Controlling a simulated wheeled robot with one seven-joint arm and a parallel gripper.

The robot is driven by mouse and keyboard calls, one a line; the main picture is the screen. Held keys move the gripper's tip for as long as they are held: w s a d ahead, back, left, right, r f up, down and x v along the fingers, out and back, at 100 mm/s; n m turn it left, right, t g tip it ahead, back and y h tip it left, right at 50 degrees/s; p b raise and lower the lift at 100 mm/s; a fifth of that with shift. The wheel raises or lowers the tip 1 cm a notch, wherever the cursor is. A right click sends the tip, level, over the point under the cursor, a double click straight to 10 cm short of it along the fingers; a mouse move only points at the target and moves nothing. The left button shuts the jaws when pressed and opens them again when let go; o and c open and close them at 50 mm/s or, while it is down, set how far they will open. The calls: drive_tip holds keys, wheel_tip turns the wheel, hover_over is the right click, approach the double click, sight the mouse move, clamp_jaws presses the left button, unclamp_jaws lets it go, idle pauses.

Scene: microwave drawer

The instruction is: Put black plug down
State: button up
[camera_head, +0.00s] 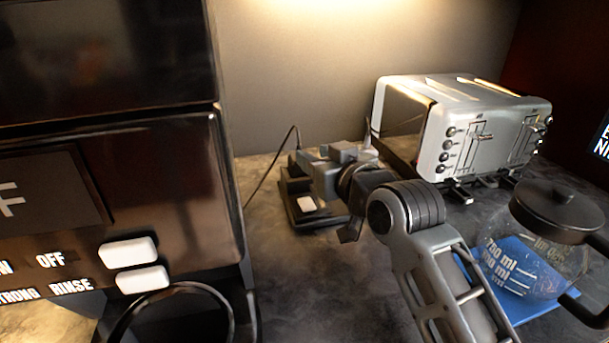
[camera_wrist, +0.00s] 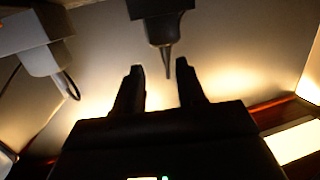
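In the wrist view a black plug (camera_wrist: 161,28) with a thin tapering cord end hangs in from the top edge. My gripper (camera_wrist: 160,68) is open. Its two dark fingers stand apart on either side of the plug's tapering end, with a visible gap to each. In the head view my gripper is over a black power strip (camera_head: 309,219) with a white switch. My wrist hides much of the strip, and the black plug cannot be told apart clearly there. A grey-white plug (camera_wrist: 42,58) with a looped cord is at the left in the wrist view.
A silver toaster (camera_head: 485,125) stands behind to the right. A glass coffee pot (camera_head: 545,250) on a blue mat (camera_head: 525,312) is at the right front. A dark coffee machine (camera_head: 160,170) fills the left. Bare counter (camera_head: 290,270) lies in front of the strip.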

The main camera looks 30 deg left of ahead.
sight(299, 146)
drive_tip(key=x, duration=0.3)
drive_tip(key=p+x, duration=0.1)
drive_tip(key=x, duration=0.1)
drive_tip(key=shift+s+a+r, duration=0.25)
drive_tip(key=shift+a+r, duration=0.05)
drive_tip(key=shift+r, duration=0.05)
drive_tip(key=shift+w+a+f, duration=0.1)
drive_tip(key=shift+w+a, duration=0.15)
drive_tip(key=shift+a, duration=0.15)
drive_tip(key=shift+c, duration=0.3)
clamp_jaws()
